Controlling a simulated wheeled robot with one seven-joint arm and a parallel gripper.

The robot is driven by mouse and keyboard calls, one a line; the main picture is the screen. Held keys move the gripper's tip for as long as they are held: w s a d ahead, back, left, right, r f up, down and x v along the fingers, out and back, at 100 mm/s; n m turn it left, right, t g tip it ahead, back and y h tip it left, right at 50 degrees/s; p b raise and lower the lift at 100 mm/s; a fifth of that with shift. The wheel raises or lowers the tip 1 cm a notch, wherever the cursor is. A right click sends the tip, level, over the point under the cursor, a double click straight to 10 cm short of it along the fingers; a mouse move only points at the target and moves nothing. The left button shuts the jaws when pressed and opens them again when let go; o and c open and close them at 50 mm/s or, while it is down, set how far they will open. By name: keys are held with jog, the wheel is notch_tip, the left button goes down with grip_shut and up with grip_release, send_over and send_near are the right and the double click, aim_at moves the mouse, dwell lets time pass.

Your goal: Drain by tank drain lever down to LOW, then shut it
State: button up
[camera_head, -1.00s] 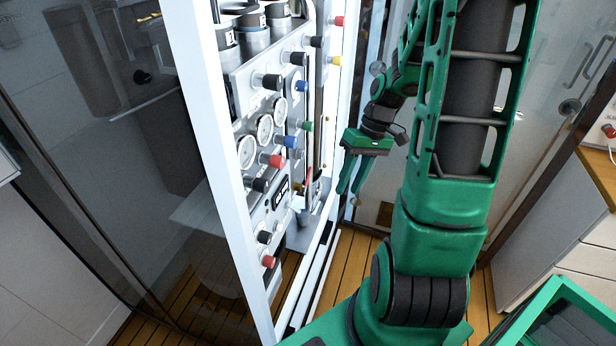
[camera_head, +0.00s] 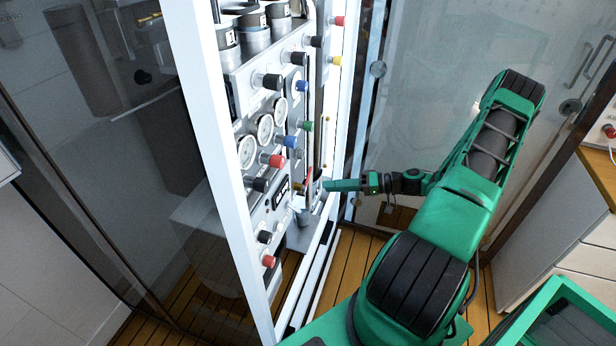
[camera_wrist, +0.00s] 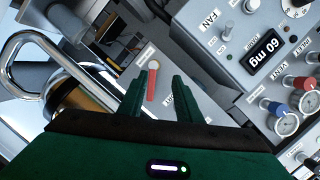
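A small lever with a red handle (camera_wrist: 151,88) and a pale round pivot (camera_wrist: 153,65) is on the grey panel in the wrist view. Its red handle (camera_head: 309,176) also shows low on the panel in the head view. A label beside it is partly hidden by my finger, so I cannot confirm that it is the tank drain lever. My gripper (camera_wrist: 159,80) is open, its two green fingers apart on either side of the red handle in the picture. In the head view my gripper (camera_head: 325,186) points left at the panel, close to the lever. Contact cannot be told. No LOW mark is readable.
A bent chrome tube (camera_wrist: 52,40) stands left of my fingers. A display reading 60 mg (camera_wrist: 265,55), knobs and gauges (camera_wrist: 286,123) are at the right. A white frame post (camera_head: 207,150) borders the panel. A glass door (camera_head: 440,110) stands behind my arm.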

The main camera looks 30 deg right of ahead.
aim_at(310, 173)
jog(key=w+a+t, duration=0.1)
jog(key=w, duration=0.2)
jog(key=w+a+m+t, duration=0.1)
jog(key=w, duration=0.2)
jog(key=w+a+t, duration=0.1)
jog(key=w+t, duration=0.1)
jog(key=w, duration=0.1)
jog(key=shift+w+f+h, duration=0.15)
jog(key=shift+f+h, duration=0.05)
jog(key=shift+h, duration=0.2)
grip_shut()
jog(key=shift+a+m, duration=0.15)
jog(key=shift+m, duration=0.15)
